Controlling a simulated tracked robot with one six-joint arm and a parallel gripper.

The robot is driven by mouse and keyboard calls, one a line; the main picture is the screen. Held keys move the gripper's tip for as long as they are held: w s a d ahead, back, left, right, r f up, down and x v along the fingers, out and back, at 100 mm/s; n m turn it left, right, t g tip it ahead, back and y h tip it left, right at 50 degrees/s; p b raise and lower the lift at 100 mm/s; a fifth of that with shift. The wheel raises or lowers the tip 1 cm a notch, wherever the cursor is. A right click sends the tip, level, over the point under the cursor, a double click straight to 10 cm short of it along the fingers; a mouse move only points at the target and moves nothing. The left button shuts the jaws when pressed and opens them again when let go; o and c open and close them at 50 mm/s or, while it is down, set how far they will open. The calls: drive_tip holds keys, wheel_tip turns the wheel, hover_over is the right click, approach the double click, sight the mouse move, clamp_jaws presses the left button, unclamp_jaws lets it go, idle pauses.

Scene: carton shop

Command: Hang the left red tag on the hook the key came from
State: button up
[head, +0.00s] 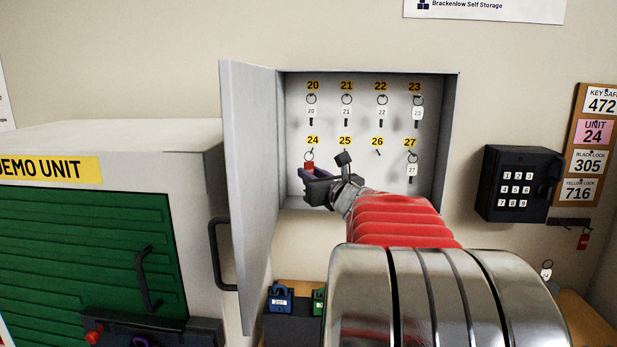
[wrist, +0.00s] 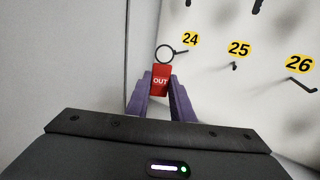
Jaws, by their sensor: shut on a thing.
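My gripper (wrist: 161,103) is shut on a red tag (wrist: 160,80) marked OUT, inside the open key cabinet. The tag's ring (wrist: 165,54) is at the tip of hook 24 (wrist: 182,51); I cannot tell whether the hook passes through it. In the head view the red tag (head: 309,166) shows below the number 24. A white-tagged key (head: 546,270) lies at the lower right. Another red tag (head: 583,240) hangs from a small rail at the right. Hook 25 (wrist: 234,66) and hook 26 (wrist: 301,86) are bare.
The cabinet door (head: 248,180) stands open at the left. Keys hang on hooks 20 to 23, and key 27 (head: 412,171) hangs at the lower right. A keypad box (head: 518,215) and a board (head: 588,150) reading UNIT 24 are at the right.

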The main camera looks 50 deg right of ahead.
drive_tip(key=shift+w+d+f, duration=0.2)
drive_tip(key=shift+w+d, duration=0.9)
drive_tip(key=shift+d, duration=0.3)
drive_tip(key=shift+w+d+f, duration=0.3)
drive_tip(key=shift+w+d, duration=0.15)
drive_tip(key=shift+d, duration=0.15)
drive_tip(key=o, duration=0.9)
drive_tip(key=shift+s, duration=0.1)
drive_tip(key=v, duration=1.3)
drive_tip(key=shift+s+a, duration=0.25)
drive_tip(key=shift+s, duration=0.05)
